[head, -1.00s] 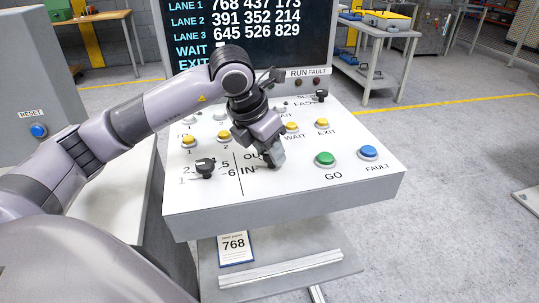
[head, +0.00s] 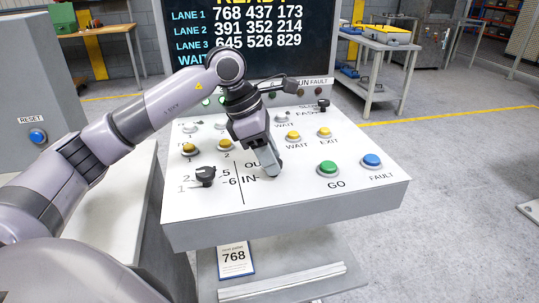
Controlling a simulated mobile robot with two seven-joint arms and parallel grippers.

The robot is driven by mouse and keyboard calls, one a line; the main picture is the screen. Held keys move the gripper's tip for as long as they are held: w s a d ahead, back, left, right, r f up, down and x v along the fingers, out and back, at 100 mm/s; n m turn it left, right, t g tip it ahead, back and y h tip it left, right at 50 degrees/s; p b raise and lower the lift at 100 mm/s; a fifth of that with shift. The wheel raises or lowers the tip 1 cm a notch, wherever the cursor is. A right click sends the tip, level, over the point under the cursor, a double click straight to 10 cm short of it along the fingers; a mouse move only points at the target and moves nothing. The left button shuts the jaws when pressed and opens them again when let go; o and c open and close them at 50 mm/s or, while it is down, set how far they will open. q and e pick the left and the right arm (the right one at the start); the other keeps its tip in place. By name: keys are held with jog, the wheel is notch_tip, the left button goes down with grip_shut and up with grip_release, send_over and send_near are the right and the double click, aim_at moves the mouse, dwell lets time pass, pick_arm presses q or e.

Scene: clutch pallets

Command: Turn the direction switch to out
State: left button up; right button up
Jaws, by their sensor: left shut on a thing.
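The direction switch is at the OUT and IN labels on the white sloped control panel (head: 300,212). My left gripper (head: 272,171) reaches down onto the panel just right of these labels. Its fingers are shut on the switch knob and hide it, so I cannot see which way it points. The end of the OUT label is also covered by the fingers. My right gripper is not in view.
A black rotary knob (head: 205,176) stands left of the labels. A green GO button (head: 328,169) and a blue FAULT button (head: 372,160) are to the right. Yellow buttons sit behind, including WAIT (head: 293,135) and EXIT (head: 325,132). A dark lane display (head: 290,55) stands at the back.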

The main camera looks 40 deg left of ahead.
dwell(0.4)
pick_arm(q)
jog(key=o, duration=1)
jog(key=shift+o, duration=0.2)
jog(key=v, duration=0.7)
jog(key=shift+r, duration=0.2)
